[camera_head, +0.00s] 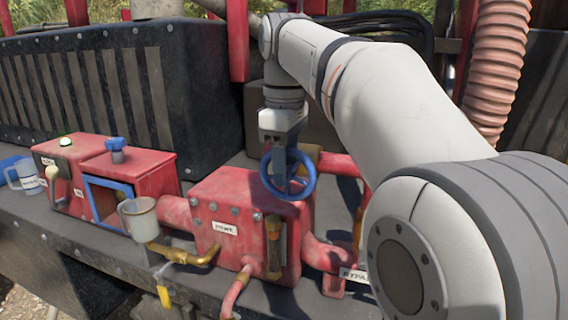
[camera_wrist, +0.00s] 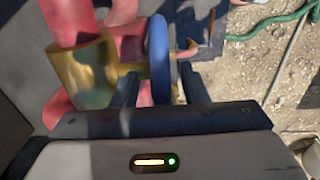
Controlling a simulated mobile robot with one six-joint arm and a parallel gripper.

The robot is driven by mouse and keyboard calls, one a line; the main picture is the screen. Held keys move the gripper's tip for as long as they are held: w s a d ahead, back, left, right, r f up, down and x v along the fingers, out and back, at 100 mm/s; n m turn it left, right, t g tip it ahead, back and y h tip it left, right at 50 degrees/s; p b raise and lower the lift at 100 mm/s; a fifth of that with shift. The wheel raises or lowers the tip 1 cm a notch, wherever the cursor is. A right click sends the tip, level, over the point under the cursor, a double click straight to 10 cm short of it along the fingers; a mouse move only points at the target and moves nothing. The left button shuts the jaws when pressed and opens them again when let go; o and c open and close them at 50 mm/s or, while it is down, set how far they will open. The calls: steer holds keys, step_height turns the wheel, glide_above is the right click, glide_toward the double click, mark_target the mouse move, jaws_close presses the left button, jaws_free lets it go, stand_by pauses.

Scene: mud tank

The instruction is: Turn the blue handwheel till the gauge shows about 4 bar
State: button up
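The blue handwheel (camera_head: 309,183) stands upright at the top of the red pump box, on a brass valve partly hidden behind my arm. In the wrist view the wheel (camera_wrist: 158,55) appears nearly edge-on, with its stem running left into the brass valve body (camera_wrist: 85,70). My gripper (camera_head: 284,165) points down at the wheel. In the wrist view one dark finger is on each side of the wheel, with gaps visible, so the gripper (camera_wrist: 160,88) looks open around it. I cannot make out a gauge dial in either view.
The red pump box (camera_head: 215,205) carries a sight tube (camera_head: 273,240) and red pipes. A ribbed hose (camera_head: 497,65) hangs at the right.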

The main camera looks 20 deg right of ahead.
jaws_close()
steer(key=shift+s+d+f+t+y+b, duration=0.1)
steer(key=shift+d+t+y+b, duration=0.1)
steer(key=shift+t+y+b, duration=0.35)
steer(key=shift+y, duration=0.25)
steer(key=shift+o, duration=0.2)
jaws_free()
steer(key=shift+r, duration=0.25)
steer(key=r, duration=0.5)
steer(key=d+r, duration=0.1)
steer(key=r, duration=0.1)
steer(key=shift+s+r, duration=0.25)
steer(key=shift+s, duration=0.15)
steer(key=shift+f, duration=0.1)
